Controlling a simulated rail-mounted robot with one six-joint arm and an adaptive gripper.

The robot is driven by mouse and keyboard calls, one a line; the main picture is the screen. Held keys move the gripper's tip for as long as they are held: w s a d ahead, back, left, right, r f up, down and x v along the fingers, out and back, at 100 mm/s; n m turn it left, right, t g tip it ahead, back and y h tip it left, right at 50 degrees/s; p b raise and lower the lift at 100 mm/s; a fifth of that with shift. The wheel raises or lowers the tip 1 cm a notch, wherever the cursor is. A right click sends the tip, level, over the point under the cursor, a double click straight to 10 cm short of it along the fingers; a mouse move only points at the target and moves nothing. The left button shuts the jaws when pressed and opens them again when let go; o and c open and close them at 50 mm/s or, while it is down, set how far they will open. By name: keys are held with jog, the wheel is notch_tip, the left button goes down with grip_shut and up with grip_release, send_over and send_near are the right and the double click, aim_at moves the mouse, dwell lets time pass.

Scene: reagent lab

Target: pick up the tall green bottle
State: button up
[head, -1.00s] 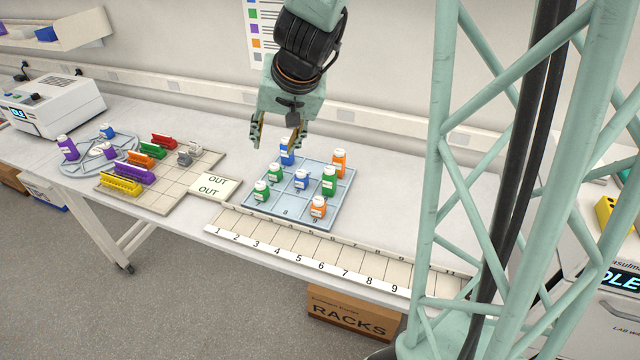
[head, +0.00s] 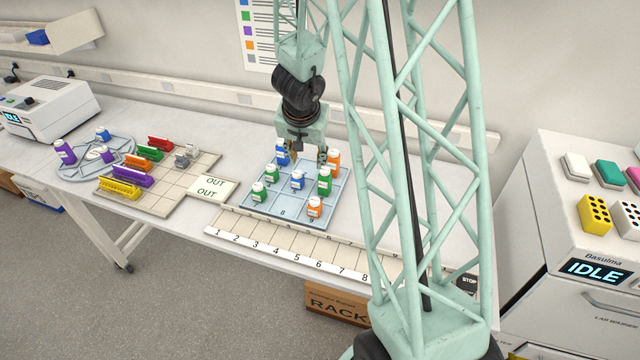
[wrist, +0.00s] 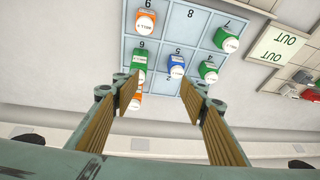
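The tall green bottle (head: 324,182) stands upright in the right column of the blue gridded tray (head: 266,209). In the wrist view the tall green bottle (wrist: 140,64) stands in cell 6, just beyond the left finger. My gripper (head: 308,156) hangs over the back of the tray, behind and above this bottle. In the wrist view my gripper's two fingers (wrist: 158,92) are spread wide, with nothing between them.
An orange bottle (head: 333,160) stands behind the green one and another orange bottle (head: 315,207) in front. Blue bottles (head: 297,180) (head: 282,152) and shorter green bottles (head: 258,192) (head: 270,174) share the tray. A numbered rail (head: 290,244) runs along the front.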

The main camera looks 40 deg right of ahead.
aim_at(322, 178)
jog(key=shift+m+g+h, duration=0.4)
jog(key=shift+g+h, duration=0.1)
jog(key=shift+s+d+f+p, duration=0.15)
jog(key=shift+s+d+f, duration=0.15)
jog(key=shift+d+f, duration=0.3)
jog(key=shift+s+d+f+p, duration=0.15)
jog(key=shift+s+d+f, duration=0.15)
jog(key=shift+d+f, duration=0.3)
jog(key=shift+s+d+f+p, duration=0.15)
jog(key=shift+s+d+f, duration=0.15)
jog(key=shift+d+f, duration=0.25)
jog(key=shift+a+f, duration=0.1)
jog(key=shift+f, duration=0.1)
jog(key=shift+b+x, duration=1.8)
jog(key=shift+x, duration=1.55)
jog(key=shift+b+x, duration=0.35)
jog(key=shift+x, duration=0.45)
jog(key=shift+f, duration=0.15)
jog(key=shift+b+x, duration=1.1)
jog(key=shift+x, duration=1.4)
jog(key=c, duration=0.9)
